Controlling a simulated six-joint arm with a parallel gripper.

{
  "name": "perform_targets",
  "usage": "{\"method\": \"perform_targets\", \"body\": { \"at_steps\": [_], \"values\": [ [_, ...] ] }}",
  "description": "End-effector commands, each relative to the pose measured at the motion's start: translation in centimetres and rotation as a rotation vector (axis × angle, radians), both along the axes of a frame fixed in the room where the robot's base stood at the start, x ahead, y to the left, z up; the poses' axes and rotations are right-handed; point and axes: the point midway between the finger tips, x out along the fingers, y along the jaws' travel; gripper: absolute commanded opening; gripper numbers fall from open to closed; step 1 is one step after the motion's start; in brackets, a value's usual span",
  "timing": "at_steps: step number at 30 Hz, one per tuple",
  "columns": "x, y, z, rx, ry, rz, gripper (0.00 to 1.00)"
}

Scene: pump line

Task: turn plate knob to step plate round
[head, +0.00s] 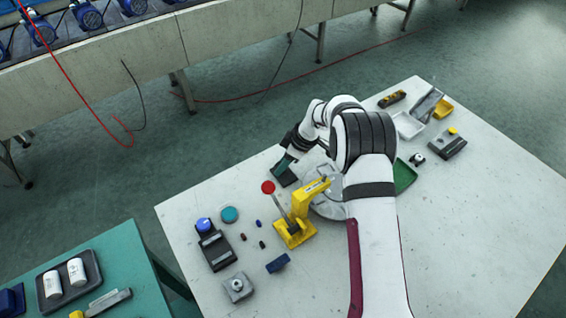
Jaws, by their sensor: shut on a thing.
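A grey round plate (328,208) lies near the middle of the white table, behind the yellow press. My arm covers much of its right side. My gripper (286,174) is low over the table at the far-left side of the plate, pointing down and to the left. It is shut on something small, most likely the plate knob. Its fingertips and the knob are too small and hidden to make out.
A yellow press (296,222) with a red-balled lever (268,187) stands close in front of my gripper. A control box with a blue button (216,249), a teal disc (229,214) and small parts lie left. Trays (408,126) stand at the far right.

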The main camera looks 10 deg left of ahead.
Motion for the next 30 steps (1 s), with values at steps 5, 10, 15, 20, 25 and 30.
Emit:
{"method": "perform_targets", "body": {
  "at_steps": [5, 10, 15, 20, 25, 30],
  "values": [
    [-0.03, -0.06, -0.14, -0.002, 0.003, 0.09, 0.0],
    [-0.01, -0.06, -0.12, -0.002, 0.003, 0.144, 0.0],
    [0.0, -0.07, -0.15, -0.003, 0.003, 0.17, 0.0],
    [-0.02, -0.08, -0.16, -0.002, 0.004, 0.176, 0.0],
    [-0.04, -0.09, -0.18, -0.002, 0.004, 0.177, 0.0],
    [-0.03, -0.09, -0.18, -0.002, 0.004, 0.176, 0.57]
  ]
}}
